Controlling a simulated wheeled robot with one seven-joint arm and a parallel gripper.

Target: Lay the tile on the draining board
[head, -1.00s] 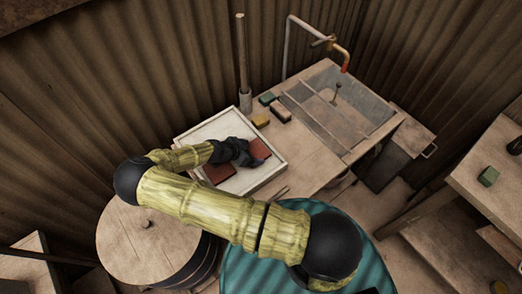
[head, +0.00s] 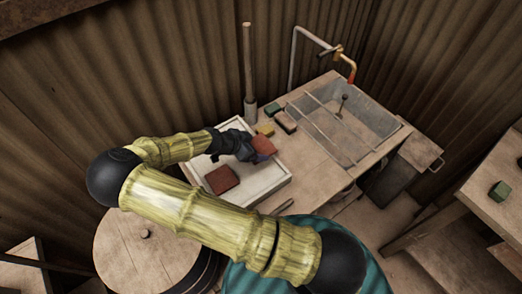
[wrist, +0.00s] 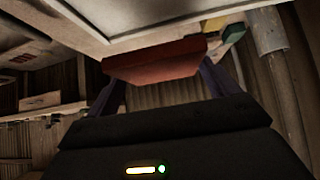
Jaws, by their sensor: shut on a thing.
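A red-brown tile (head: 264,145) is held in my gripper (head: 254,155), over the back right part of a white-rimmed tray (head: 270,187). The same tile spans between the two dark fingers in the wrist view (wrist: 155,62). It looks raised and tilted, but its exact height cannot be told. A second red-brown tile (head: 222,180) lies flat in the tray, below and left of my gripper. A pale wooden counter (head: 318,175) runs from the tray to the sink. I cannot tell which surface is the draining board.
A grey sink (head: 375,122) with bars across it and a bent tap pipe (head: 296,55) are at the right. The front counter is mostly clear.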

